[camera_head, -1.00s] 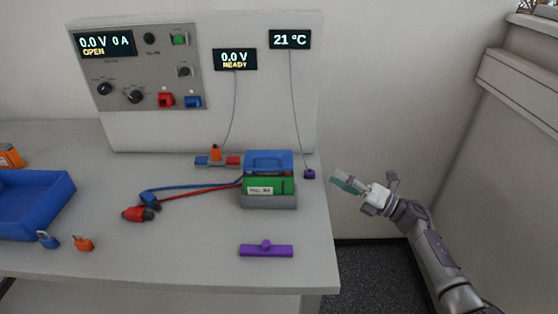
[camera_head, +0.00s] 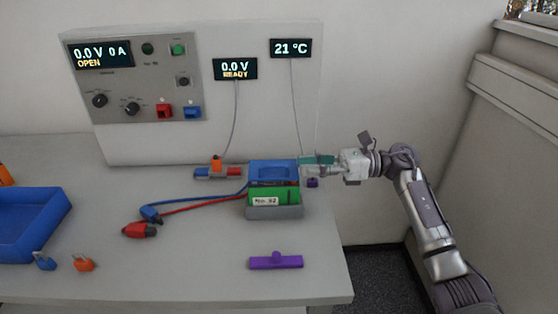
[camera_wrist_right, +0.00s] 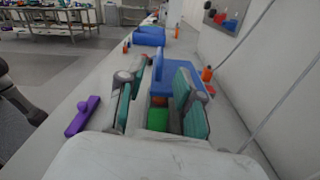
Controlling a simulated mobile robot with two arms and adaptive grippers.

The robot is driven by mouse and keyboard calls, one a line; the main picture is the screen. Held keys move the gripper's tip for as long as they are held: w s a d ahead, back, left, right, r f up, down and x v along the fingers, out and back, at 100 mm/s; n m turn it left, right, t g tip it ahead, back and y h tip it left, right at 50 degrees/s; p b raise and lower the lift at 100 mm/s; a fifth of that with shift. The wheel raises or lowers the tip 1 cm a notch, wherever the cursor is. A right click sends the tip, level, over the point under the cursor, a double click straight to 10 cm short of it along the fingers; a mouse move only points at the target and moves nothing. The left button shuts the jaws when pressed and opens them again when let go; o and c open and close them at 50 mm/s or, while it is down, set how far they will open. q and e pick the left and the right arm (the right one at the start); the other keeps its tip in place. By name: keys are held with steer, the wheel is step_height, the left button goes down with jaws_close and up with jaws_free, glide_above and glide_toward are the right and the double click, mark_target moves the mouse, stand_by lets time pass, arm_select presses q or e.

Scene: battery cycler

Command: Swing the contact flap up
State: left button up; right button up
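A blue flap-like part (camera_head: 273,172) sits at the back of a grey holder (camera_head: 275,212) with a green battery block (camera_head: 287,195) labelled "No. 32" in it. Whether it is the contact flap, and its exact tilt, I cannot tell. My right gripper (camera_head: 308,162) reaches in from the right, with its teal-padded fingers beside the blue part's upper right edge. In the right wrist view its fingers (camera_wrist_right: 160,100) are spread apart, with blue and green surfaces showing beyond and between them. Nothing is visibly held. My left gripper is not in view.
A purple bar with a knob (camera_head: 276,262) lies in front of the holder. Red and blue leads run left to a red clamp (camera_head: 139,230). A small purple piece (camera_head: 312,183) lies under my right gripper. A blue tray (camera_head: 30,222) stands left.

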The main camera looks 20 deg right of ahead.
mark_target(280, 166)
steer(key=p+x, duration=0.1)
steer(key=x, duration=0.4)
steer(key=shift+r, duration=0.15)
steer(key=shift+x, duration=0.95)
jaws_close()
steer(key=shift+f, duration=0.25)
